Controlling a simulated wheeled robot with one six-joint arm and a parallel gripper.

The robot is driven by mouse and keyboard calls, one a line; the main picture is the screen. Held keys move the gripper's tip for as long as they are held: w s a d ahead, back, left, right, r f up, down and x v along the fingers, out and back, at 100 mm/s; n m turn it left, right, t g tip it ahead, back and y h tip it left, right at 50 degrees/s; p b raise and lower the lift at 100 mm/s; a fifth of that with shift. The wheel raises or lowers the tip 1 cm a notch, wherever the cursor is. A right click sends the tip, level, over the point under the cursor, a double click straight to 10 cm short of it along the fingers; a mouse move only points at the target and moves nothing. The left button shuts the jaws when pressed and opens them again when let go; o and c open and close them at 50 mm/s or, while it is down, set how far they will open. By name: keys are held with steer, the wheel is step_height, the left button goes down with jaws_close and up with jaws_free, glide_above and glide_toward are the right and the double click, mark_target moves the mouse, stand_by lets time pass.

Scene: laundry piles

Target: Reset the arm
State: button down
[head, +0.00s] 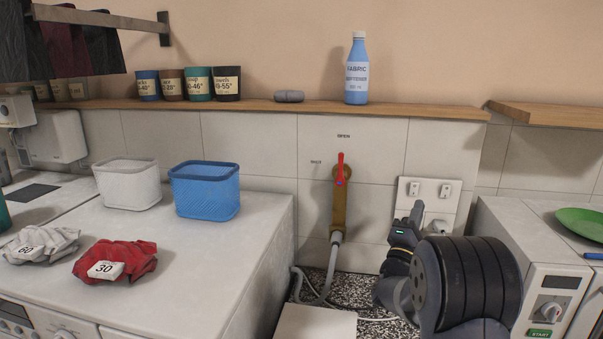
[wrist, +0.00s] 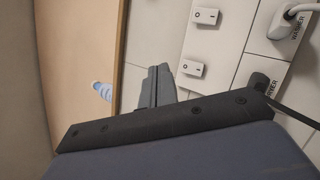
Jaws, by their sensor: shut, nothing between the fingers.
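My gripper (head: 416,208) is raised in front of the wall at the right of the head view, in front of the socket panel. Its fingers point up and away from me. In the wrist view my gripper (wrist: 158,72) shows its two fingers pressed together with nothing between them. My arm's dark, thick joint hides part of the floor gap and the machine at the right.
A wall panel (head: 443,190) with switches and a plug is close behind my gripper. A red-handled tap (head: 341,170) is left of it. The shelf (head: 270,105) holds a blue bottle (head: 356,75). Baskets and laundry piles (head: 115,262) lie on the left machine.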

steer(key=shift+s+a, duration=0.15)
steer(key=shift+s, duration=0.75)
steer(key=shift+r, duration=0.1)
steer(key=shift+w, duration=0.1)
steer(key=w, duration=0.1)
steer(key=w+b, duration=0.1)
steer(key=w, duration=0.1)
steer(key=w+d+f, duration=0.1)
steer(key=w, duration=0.1)
steer(key=shift+b, duration=1.1)
steer(key=p, duration=0.5)
steer(key=shift+s+r, duration=0.1)
steer(key=shift+r, duration=0.3)
